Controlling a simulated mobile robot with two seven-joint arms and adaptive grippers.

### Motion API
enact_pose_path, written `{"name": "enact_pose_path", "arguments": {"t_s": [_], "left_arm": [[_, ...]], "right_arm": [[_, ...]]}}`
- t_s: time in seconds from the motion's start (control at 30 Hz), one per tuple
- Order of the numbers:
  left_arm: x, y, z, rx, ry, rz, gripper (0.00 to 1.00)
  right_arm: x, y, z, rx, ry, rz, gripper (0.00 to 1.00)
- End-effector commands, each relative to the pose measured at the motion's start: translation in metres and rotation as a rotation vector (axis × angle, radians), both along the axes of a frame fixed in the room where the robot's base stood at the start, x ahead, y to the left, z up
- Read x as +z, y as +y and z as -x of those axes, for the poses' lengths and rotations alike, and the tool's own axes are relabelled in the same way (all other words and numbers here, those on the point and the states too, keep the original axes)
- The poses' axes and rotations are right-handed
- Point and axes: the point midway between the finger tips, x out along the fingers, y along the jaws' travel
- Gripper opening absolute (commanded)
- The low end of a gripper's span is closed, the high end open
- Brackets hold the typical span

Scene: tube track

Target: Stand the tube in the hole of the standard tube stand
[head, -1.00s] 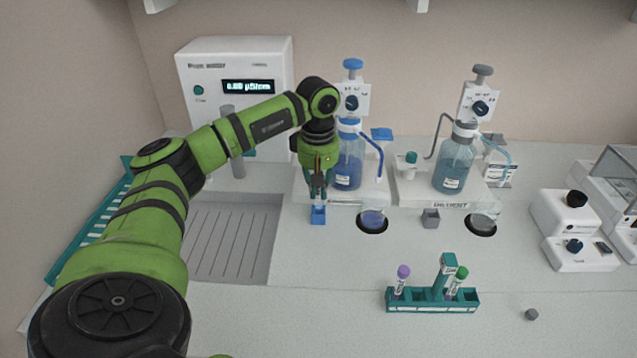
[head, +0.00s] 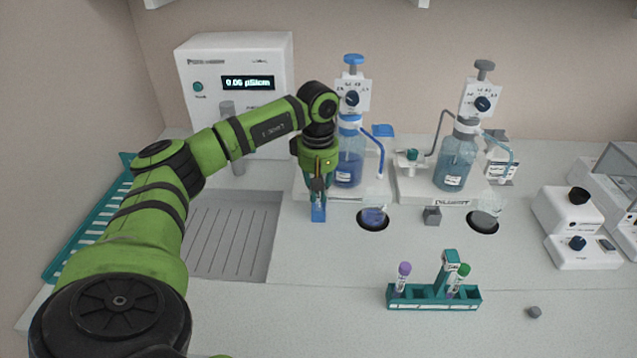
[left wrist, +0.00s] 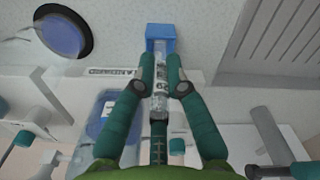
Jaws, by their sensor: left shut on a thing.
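My left gripper (head: 318,192) points down at the front left of the blue bottle's base and is shut on a clear tube. In the left wrist view, the tube (left wrist: 160,88), with a printed label, lies between the two teal fingers (left wrist: 161,86). Its far end meets a small blue block, the standard tube stand (left wrist: 160,37). The stand also shows in the head view (head: 319,213), directly under the fingers. The hole is hidden, so I cannot tell how deep the tube sits in it. My right gripper is not in view.
A blue-liquid bottle with dispenser (head: 349,165) stands just right of the gripper. A diluent bottle (head: 455,160) and a grey block (head: 432,216) are further right. A teal rack (head: 420,297) holds purple- and green-capped tubes. A grooved drain area (head: 225,240) lies left.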

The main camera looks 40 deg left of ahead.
Motion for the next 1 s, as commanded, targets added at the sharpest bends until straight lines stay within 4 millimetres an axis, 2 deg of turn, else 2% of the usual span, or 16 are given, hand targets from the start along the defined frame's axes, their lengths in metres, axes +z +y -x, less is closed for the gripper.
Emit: {"name": "enact_pose_path", "arguments": {"t_s": [1.0], "left_arm": [[-0.0098,-0.0004,-0.0003,0.000,0.000,0.000,0.00]], "right_arm": [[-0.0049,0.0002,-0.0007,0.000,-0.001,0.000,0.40]]}}
